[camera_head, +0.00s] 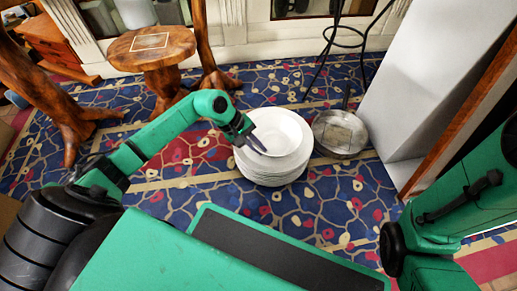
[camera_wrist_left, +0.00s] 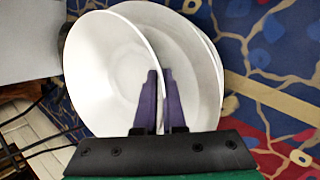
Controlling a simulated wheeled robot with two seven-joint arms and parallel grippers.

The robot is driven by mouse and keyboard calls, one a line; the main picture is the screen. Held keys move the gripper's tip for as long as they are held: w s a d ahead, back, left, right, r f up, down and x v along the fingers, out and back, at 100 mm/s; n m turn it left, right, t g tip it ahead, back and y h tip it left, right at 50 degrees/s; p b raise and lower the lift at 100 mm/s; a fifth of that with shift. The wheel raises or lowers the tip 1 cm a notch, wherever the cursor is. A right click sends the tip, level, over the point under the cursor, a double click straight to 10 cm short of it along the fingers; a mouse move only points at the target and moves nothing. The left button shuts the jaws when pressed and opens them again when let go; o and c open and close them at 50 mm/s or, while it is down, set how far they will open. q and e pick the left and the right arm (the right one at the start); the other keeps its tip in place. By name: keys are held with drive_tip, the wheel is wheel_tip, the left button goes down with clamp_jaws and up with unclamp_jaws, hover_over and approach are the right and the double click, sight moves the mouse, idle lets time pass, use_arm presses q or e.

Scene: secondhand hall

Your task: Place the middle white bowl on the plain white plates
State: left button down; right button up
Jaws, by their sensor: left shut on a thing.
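The white bowl (camera_head: 282,128) is over the top of the stack of plain white plates (camera_head: 272,177) in the head view. My left gripper (camera_head: 257,146) is shut on the bowl's near-left rim. In the left wrist view the gripper's two fingers (camera_wrist_left: 160,103) pinch the rim of the bowl (camera_wrist_left: 100,68), with the plates (camera_wrist_left: 205,65) behind and to the right. The bowl looks roughly level in the head view. I cannot tell whether its base touches the top plate. My right gripper is not in view; only parts of my right arm show.
A metal pan (camera_head: 340,134) lies on the patterned carpet just right of the plates. A wooden stool (camera_head: 152,50) stands at the back left, and a tall white panel (camera_head: 425,75) stands at the right. Carpet around the plates' front and left is clear.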

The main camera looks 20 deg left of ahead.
use_arm(q)
drive_tip(key=c, duration=1.4)
unclamp_jaws()
drive_tip(key=shift+f, duration=0.1)
drive_tip(key=shift+o, duration=0.6)
drive_tip(key=p+v, duration=0.7)
drive_tip(key=v, duration=0.5)
